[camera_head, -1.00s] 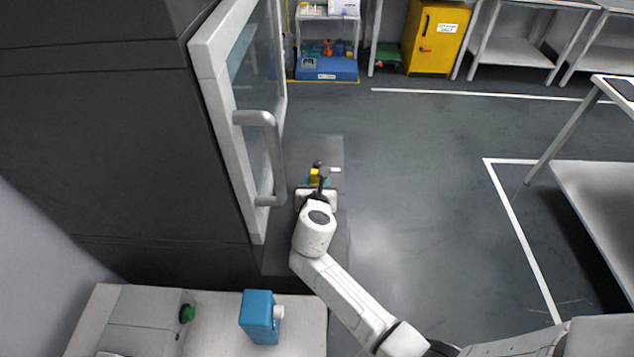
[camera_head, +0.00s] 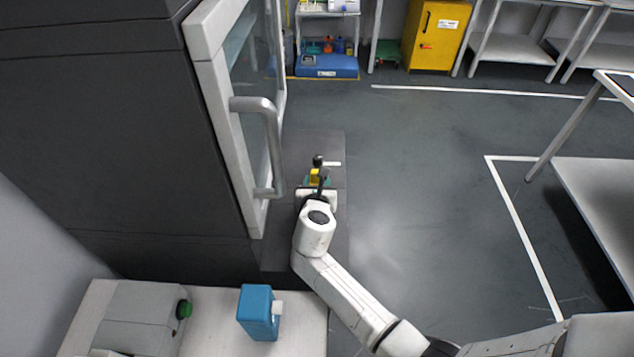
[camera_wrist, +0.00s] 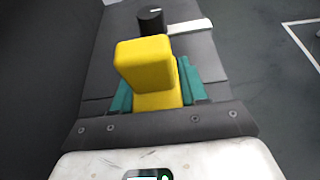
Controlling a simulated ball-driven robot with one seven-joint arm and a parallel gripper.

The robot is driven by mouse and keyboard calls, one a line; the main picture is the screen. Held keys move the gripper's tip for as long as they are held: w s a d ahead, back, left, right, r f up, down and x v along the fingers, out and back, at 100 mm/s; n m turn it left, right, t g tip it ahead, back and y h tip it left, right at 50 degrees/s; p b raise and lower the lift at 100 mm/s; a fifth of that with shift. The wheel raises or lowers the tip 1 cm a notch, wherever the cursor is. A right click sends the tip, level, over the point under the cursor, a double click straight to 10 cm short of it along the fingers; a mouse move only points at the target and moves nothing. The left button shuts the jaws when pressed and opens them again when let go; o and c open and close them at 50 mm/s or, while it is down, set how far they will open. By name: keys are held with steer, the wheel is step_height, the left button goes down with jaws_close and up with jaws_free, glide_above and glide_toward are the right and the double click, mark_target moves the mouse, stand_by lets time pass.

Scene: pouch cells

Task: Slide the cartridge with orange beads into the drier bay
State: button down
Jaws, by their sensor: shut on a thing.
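My gripper (camera_head: 315,184) is low beside the dark cabinet, over a dark grey surface. It is shut on a yellow block-shaped handle (camera_wrist: 147,65), which stands between its teal finger parts in the wrist view. The yellow handle also shows small in the head view (camera_head: 314,176). Just beyond it is a black knob (camera_wrist: 151,20) with a white mark, beside a flat white piece (camera_wrist: 190,27). No orange beads show, and I cannot tell whether the yellow handle belongs to the cartridge. The drier bay cannot be made out.
A glazed door (camera_head: 228,120) with a grey bar handle (camera_head: 268,150) stands open left of my gripper. A blue bottle (camera_head: 257,312) is on the pale bench at the lower left. A yellow cabinet (camera_head: 432,35) stands at the back.

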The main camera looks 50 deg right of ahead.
steer(key=shift+f+b, duration=0.45)
steer(key=shift+f, duration=0.15)
steer(key=c, duration=0.9)
jaws_free()
steer(key=shift+c, duration=0.2)
steer(key=o, duration=0.4)
steer(key=shift+s+f, duration=0.1)
steer(key=v, duration=1)
steer(key=shift+s+a+r+p, duration=0.1)
steer(key=shift+a+r+p, duration=0.2)
steer(key=shift+a+p, duration=0.1)
